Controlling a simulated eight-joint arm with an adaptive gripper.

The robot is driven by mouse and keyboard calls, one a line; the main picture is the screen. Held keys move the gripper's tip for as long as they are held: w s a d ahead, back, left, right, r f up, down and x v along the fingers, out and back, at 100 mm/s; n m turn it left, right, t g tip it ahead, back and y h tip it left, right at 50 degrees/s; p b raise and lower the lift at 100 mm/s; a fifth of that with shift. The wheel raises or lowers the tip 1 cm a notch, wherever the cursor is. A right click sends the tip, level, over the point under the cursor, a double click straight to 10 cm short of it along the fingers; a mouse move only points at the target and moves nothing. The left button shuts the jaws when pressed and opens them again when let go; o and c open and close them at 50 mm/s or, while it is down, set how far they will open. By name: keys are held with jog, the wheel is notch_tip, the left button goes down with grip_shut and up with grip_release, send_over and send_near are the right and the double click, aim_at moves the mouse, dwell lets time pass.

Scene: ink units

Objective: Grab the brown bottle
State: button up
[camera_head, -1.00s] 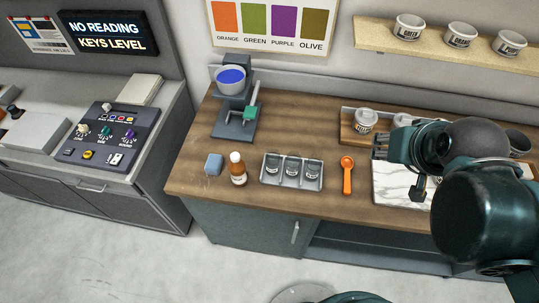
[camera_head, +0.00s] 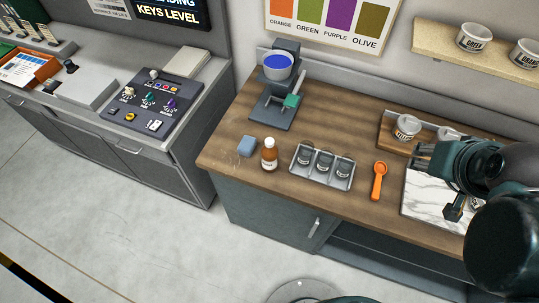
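The brown bottle (camera_head: 269,156) with a white cap stands upright near the front left of the wooden counter (camera_head: 222,147). It is between a blue block and a grey tray. My gripper (camera_head: 420,157) is at the right side of the view, above the counter near the white marbled slab. It is well to the right of the bottle and apart from it. My dark arm covers the right edge. The fingers are small and seen from the side, so I cannot tell whether they are open or shut.
A blue block (camera_head: 247,146) lies just left of the bottle. A grey tray (camera_head: 328,184) with dark jars is to its right, then an orange scoop (camera_head: 379,180). A grey stand with a blue-filled cup (camera_head: 278,66) rises behind. A marbled slab (camera_head: 425,200) lies at right.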

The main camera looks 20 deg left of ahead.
jog(key=shift+o, duration=0.3)
jog(key=o, duration=0.6)
jog(key=shift+w+a, duration=0.1)
jog(key=shift+a, duration=0.05)
jog(key=n+g+y+p, duration=0.1)
jog(key=n+g, duration=0.5)
jog(key=n, duration=0.4)
send_over(270, 142)
jog(key=w+d, duration=0.4)
jog(key=d, duration=0.7)
notch_tip(270, 142, down, 10)
jog(key=s+a+f+n, duration=0.1)
jog(key=a+f, duration=0.1)
jog(key=a, duration=0.1)
jog(key=s+a+f+n, duration=0.1)
jog(key=a+f, duration=0.1)
jog(key=a, duration=0.2)
jog(key=s+a+f+n+g, duration=0.1)
jog(key=a+f, duration=0.2)
jog(key=shift+s+a+n+h, duration=0.25)
jog(key=shift+n+h, duration=0.05)
jog(key=shift+h, duration=0.1)
jog(key=shift+s+a+f, duration=0.2)
jog(key=shift+a+f, duration=0.2)
